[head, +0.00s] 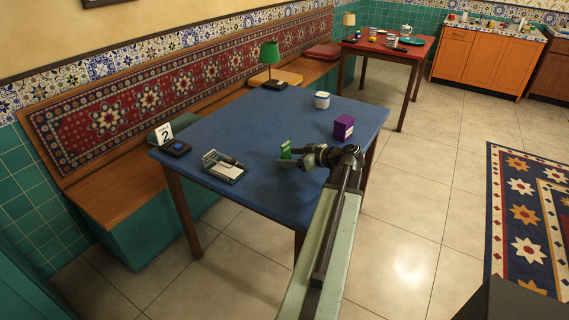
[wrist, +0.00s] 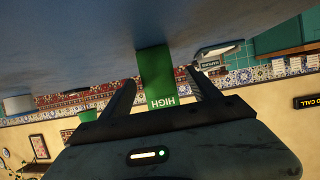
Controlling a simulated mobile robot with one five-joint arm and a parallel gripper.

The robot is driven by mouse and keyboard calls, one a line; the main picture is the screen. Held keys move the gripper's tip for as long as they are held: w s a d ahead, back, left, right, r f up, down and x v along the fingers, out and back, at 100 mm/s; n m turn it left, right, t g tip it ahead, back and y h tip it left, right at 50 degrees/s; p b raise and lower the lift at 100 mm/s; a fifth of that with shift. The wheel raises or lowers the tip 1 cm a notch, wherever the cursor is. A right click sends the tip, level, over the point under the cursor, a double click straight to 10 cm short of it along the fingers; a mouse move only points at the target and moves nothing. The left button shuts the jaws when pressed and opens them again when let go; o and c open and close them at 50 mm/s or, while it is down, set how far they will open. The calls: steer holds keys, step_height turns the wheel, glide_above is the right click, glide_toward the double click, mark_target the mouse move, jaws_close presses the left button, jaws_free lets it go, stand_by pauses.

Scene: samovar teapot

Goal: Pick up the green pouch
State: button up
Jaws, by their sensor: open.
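In the wrist view, which is upside down, the pouch (wrist: 155,72) shows the word HIGH and lies between the two dark fingers. My gripper (head: 292,158) is open, with a finger on either side of the pouch and a visible gap to each. It also shows in the wrist view (wrist: 160,80). In the head view my gripper partly hides the pouch.
The tabletop between the lamp and the pouch is clear.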

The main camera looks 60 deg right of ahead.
mark_target(285, 155)
steer(key=shift+b+x, duration=0.95)
steer(key=shift+x, duration=1.85)
steer(key=shift+s+d, duration=0.1)
steer(key=c, duration=1.5)
steer(key=shift+r+p, duration=0.45)
steer(key=shift+p, duration=0.05)
step_height(285, 155, up, 3)
steer(key=p, duration=0.3)
steer(key=shift+r, duration=0.1)
steer(key=s, duration=1)
steer(key=s+r+p, duration=0.1)
steer(key=s, duration=0.5)
